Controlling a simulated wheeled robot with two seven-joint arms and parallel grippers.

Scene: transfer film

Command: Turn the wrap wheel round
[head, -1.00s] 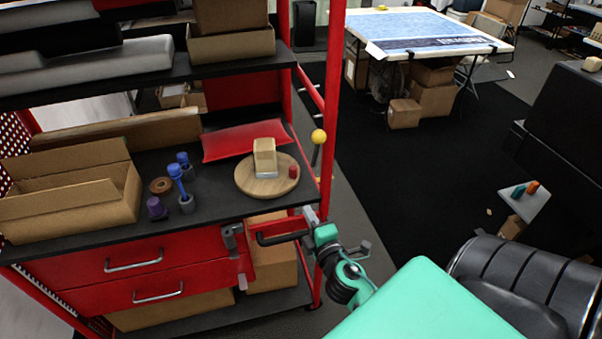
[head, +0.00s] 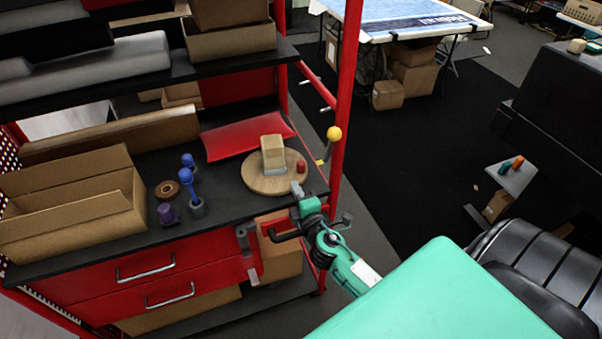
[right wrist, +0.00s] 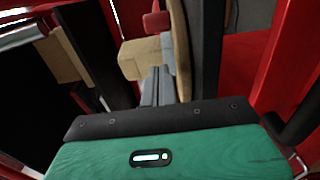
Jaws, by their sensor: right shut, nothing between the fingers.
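The wrap wheel (head: 252,183) is a round wooden disc lying on the dark shelf near its right front corner. A tan block with a pale base (head: 273,154) sits on it, and a small red knob (head: 301,167) stands near its right edge. My right gripper (head: 297,188) is shut and empty, at the wheel's near right edge, just below the knob in the picture. In the right wrist view the shut fingers (right wrist: 157,84) point toward the tan block (right wrist: 143,57) and red knob (right wrist: 156,22). I cannot tell whether they touch the wheel. My left gripper is out of view.
A red upright (head: 348,90) and a yellow ball-topped lever (head: 333,133) stand right of the wheel. A red pad (head: 245,137) lies behind it. Blue-topped tools (head: 187,177), a brown roll (head: 167,190) and an open carton (head: 75,215) are to the left.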

